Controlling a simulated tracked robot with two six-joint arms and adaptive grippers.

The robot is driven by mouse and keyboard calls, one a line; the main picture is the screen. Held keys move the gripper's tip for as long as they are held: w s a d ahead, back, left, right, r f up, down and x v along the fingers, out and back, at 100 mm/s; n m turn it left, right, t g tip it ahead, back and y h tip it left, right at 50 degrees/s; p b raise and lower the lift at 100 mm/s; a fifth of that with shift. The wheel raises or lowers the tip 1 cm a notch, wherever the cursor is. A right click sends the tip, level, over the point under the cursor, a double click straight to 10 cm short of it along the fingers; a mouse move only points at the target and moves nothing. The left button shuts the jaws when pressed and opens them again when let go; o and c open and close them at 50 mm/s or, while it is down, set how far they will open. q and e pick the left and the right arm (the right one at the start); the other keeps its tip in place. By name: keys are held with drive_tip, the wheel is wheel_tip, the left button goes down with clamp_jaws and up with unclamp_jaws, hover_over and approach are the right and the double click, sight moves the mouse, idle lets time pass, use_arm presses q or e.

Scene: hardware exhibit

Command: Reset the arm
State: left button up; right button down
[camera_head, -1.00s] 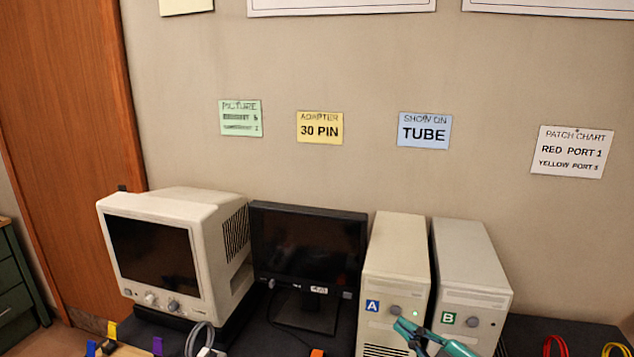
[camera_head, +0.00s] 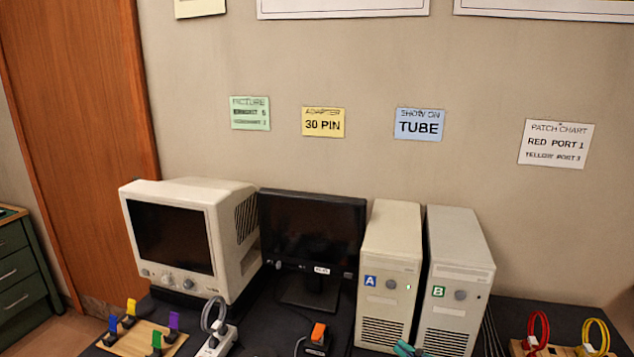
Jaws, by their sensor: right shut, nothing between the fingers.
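My right gripper (camera_head: 404,348) shows only as a small teal tip at the bottom edge, in front of the two computer towers. It is shut and holds nothing visible; most of it and its arm are below the picture. Tower A (camera_head: 390,250) and tower B (camera_head: 458,255) stand upright side by side on the dark table. My left gripper is not in view.
A CRT monitor (camera_head: 190,240) and a black flat monitor (camera_head: 312,235) stand left of the towers. In front are a wooden board with coloured tabs (camera_head: 130,344), a white power strip (camera_head: 215,341) and an orange-topped connector (camera_head: 318,333). Red (camera_head: 540,325) and yellow cables (camera_head: 598,328) are at right.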

drive_tip(key=s+a+f+m+g+h, duration=0.1)
drive_tip(key=s+f+m+g, duration=0.25)
drive_tip(key=f, duration=0.75)
drive_tip(key=s+a+f+m+g+h, duration=0.1)
drive_tip(key=s+f+m+g+h, duration=0.25)
drive_tip(key=f, duration=0.75)
drive_tip(key=s+a+f+m+g, duration=0.2)
drive_tip(key=s+f+m+g, duration=0.5)
drive_tip(key=s+f, duration=0.75)
wheel_tip(320, 180, down, 8)
drive_tip(key=s+m+y+b, duration=0.1)
drive_tip(key=s+b, duration=0.1)
drive_tip(key=b, duration=0.7)
drive_tip(key=shift+s+t+b, duration=0.35)
drive_tip(key=shift+t+b, duration=0.05)
drive_tip(key=shift+s+f, duration=0.1)
drive_tip(key=shift+f, duration=0.05)
